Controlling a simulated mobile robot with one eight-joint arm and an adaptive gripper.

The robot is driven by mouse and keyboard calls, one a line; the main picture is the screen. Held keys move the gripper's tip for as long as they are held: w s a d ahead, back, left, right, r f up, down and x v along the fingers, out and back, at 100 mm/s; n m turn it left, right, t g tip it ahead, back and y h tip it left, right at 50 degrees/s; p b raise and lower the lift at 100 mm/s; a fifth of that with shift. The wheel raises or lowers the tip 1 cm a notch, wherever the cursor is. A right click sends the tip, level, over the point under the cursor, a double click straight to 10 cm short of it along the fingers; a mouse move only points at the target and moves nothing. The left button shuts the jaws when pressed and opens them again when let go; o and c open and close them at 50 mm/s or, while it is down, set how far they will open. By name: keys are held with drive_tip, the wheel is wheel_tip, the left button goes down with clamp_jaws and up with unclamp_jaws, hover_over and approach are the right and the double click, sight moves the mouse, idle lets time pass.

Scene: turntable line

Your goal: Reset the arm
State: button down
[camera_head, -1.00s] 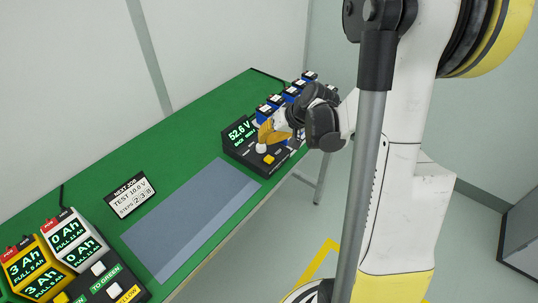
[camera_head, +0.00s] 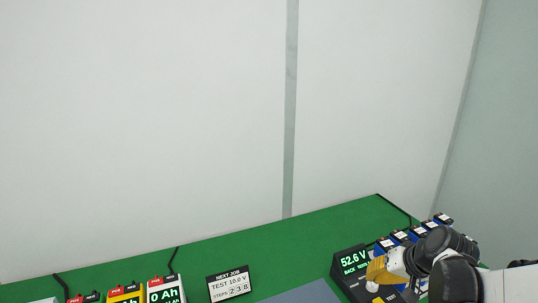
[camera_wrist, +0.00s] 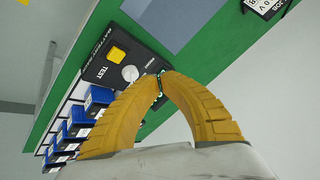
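My gripper (camera_head: 376,274) has yellow fingers and hangs over the black tester box at the right end of the green bench. The tester's screen (camera_head: 354,261) reads 52.6 V. In the wrist view, the fingers of my gripper (camera_wrist: 161,77) curve in and their tips come together, with no object seen between them. The tips are beside the tester's white knob (camera_wrist: 130,73); I cannot tell whether they touch the box. A yellow button (camera_wrist: 118,54) lies past the knob. My arm reaches in from the right edge of the head view.
Several blue-and-black blocks (camera_head: 402,236) stand in a row behind the tester. A NEXT JOB card (camera_head: 229,284) reads TEST 10.0 V. A pale wall (camera_head: 140,120) rises behind the green bench (camera_head: 306,228).

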drive_tip(key=s+a+r+n+h, duration=0.1)
drive_tip(key=s+a+r, duration=0.3)
drive_tip(key=s, duration=0.4)
drive_tip(key=s+a+r+n+h, duration=0.1)
drive_tip(key=s+a+r+n, duration=0.1)
drive_tip(key=s+a+r, duration=0.3)
drive_tip(key=s+a, duration=0.2)
drive_tip(key=s, duration=0.2)
drive_tip(key=shift+a+t+h, duration=0.2)
drive_tip(key=shift+t+h, duration=0.2)
idle(0.8)
